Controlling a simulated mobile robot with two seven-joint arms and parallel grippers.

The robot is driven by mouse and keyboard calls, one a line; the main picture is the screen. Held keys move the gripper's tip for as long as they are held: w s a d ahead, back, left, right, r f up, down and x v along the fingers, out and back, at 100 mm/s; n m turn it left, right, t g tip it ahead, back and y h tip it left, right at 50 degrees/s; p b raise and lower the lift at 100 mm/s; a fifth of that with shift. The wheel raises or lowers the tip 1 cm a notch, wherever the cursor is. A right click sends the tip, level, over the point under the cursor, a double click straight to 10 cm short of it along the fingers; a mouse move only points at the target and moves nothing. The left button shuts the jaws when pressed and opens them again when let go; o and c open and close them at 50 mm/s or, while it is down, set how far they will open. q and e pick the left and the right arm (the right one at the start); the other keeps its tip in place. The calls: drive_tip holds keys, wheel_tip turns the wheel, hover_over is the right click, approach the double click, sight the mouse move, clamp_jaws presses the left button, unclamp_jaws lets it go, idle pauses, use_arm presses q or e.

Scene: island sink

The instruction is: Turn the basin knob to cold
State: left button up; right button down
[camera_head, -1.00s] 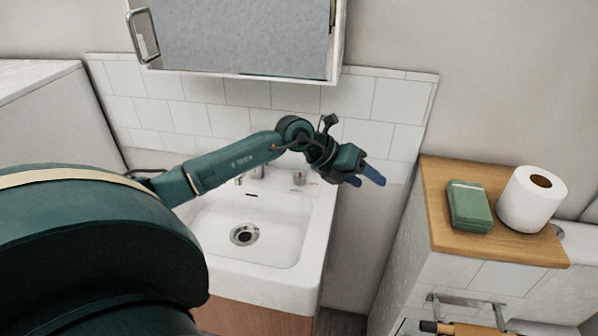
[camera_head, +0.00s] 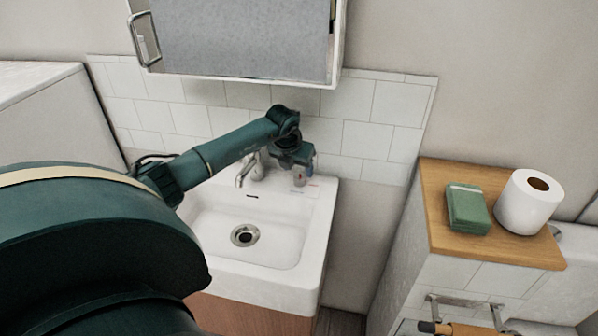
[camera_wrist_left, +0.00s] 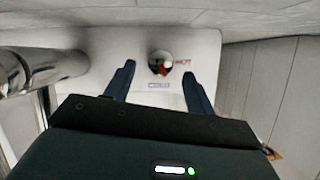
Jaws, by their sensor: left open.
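The basin knob (camera_wrist_left: 160,62) is a small round metallic knob with a red mark, on the white basin's back ledge. A red HOT label (camera_wrist_left: 183,63) is to its right and a blue label (camera_wrist_left: 158,86) is below it in the left wrist view. In the head view the knob (camera_head: 299,179) shows just below my left gripper (camera_head: 304,165), partly hidden. In the wrist view my left gripper (camera_wrist_left: 160,70) is open, its two dark blue fingers on either side of the knob; contact cannot be told. My right gripper is not in view.
The faucet (camera_head: 245,171) stands close left of the knob. The white basin (camera_head: 265,285) is empty, with a drain in its floor. A mirrored cabinet (camera_head: 240,40) hangs above. At right, a wooden ledge (camera_head: 480,250) holds a green pack (camera_head: 467,210) and a paper roll (camera_head: 522,212).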

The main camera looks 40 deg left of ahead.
sight(300, 175)
use_arm(q)
drive_tip(key=shift+x, duration=1.75)
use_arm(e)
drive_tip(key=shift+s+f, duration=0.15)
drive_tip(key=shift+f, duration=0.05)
use_arm(q)
drive_tip(key=shift+c, duration=0.4)
